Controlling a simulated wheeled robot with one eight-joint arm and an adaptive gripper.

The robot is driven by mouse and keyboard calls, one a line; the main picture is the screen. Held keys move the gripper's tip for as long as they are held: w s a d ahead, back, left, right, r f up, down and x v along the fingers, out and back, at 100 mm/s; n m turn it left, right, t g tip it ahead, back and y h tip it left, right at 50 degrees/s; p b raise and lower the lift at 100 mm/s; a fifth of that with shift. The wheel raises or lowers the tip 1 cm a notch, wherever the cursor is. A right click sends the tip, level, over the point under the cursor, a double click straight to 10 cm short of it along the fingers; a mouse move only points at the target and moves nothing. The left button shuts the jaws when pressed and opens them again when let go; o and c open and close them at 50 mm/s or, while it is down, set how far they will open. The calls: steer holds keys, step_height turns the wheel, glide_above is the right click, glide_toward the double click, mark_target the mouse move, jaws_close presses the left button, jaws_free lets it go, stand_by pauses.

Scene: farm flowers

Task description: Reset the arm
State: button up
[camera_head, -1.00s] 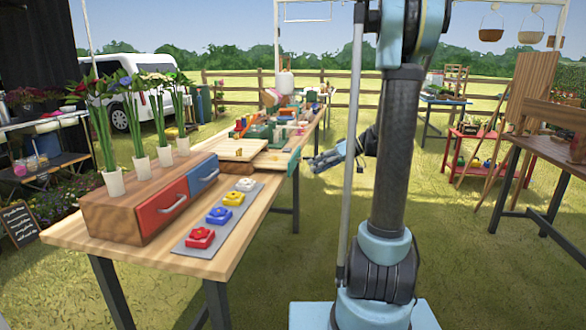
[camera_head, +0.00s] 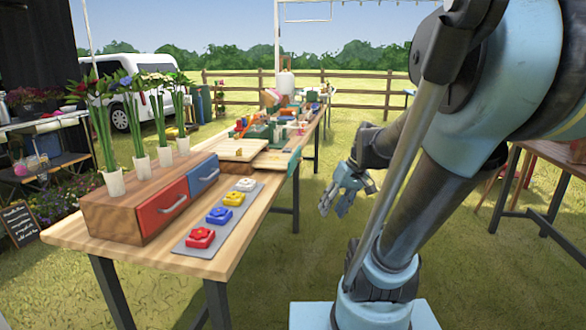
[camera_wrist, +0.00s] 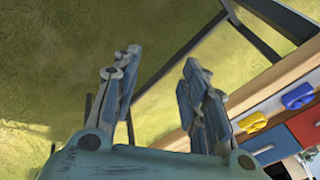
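My gripper (camera_head: 334,203) hangs in the air to the right of the wooden table (camera_head: 68,233), fingers pointing down to the left. In the wrist view my gripper (camera_wrist: 158,85) has its two fingers apart with nothing but grass between them. My arm (camera_head: 430,190) leans to the right in the head view, with its upper links filling the upper right. No task object is named, and nothing is held.
The table carries a wooden box with a red drawer (camera_head: 162,209) and a blue drawer (camera_head: 203,175). White vases (camera_head: 114,183) with flowers stand on it. A grey strip with red (camera_head: 200,237), blue, yellow and white buttons lies in front. Grass is open right of the table.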

steer(key=s+d+f+m+h, duration=0.3)
steer(key=s+d+f, duration=0.3)
steer(key=s, duration=0.3)
steer(key=shift+s+d+t+h, duration=0.25)
steer(key=shift+t+h, duration=0.05)
steer(key=shift+h, duration=0.2)
steer(key=shift+w+f, duration=0.2)
steer(key=shift+w, duration=0.2)
